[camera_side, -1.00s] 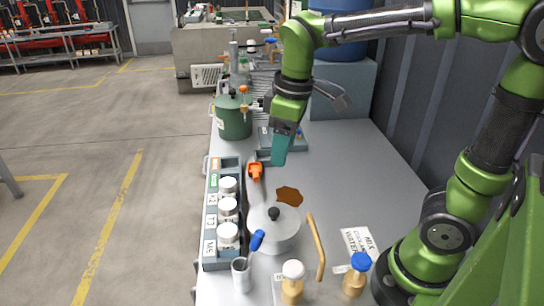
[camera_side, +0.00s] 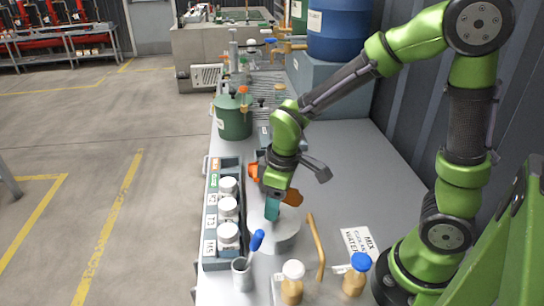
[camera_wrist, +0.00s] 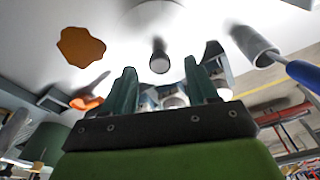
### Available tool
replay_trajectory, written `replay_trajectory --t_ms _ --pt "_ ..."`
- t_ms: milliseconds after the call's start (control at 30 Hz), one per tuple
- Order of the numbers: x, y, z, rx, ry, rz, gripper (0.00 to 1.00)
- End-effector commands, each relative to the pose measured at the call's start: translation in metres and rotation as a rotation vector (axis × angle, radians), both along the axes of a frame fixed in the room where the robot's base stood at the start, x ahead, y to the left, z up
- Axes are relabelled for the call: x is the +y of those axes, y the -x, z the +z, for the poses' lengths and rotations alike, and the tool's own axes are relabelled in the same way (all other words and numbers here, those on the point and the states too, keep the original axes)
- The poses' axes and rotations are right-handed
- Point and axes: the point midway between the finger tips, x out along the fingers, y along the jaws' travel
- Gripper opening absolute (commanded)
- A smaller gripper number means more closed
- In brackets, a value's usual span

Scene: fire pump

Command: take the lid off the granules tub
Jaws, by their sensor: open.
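A round light grey tub (camera_side: 275,240) stands on the bench, its pale lid (camera_wrist: 150,20) on top. I see no label on it, so I cannot confirm its contents. The lid's dark knob (camera_wrist: 159,58) shows in the wrist view, beyond and between my fingertips. My gripper (camera_side: 272,208) points down over the lid with its teal fingers apart; it also shows in the wrist view (camera_wrist: 160,70). Nothing is between the fingers. In the side view the fingers hide the knob, and I cannot tell the exact gap to it.
A grey rack (camera_side: 208,240) with several white-capped jars stands left of the tub. A cup (camera_side: 241,275) with a blue-handled tool, a wooden-coloured stick (camera_side: 316,245) and two capped bottles are close by. A brown patch (camera_wrist: 80,46) and an orange-handled tool (camera_wrist: 86,102) lie behind the tub.

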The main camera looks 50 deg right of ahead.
Motion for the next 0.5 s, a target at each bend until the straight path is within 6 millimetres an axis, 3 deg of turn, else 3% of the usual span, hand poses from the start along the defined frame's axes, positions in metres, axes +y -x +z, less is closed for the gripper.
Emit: replay_trajectory --t_ms 133,400,500 --pt "0.001 -0.002 -0.017 0.002 0.0 0.001 0.58" --pt "0.001 -0.003 -0.02 -0.001 0.0 0.0 0.58" --pt "0.001 -0.003 -0.02 -0.001 0.0 0.0 0.43"
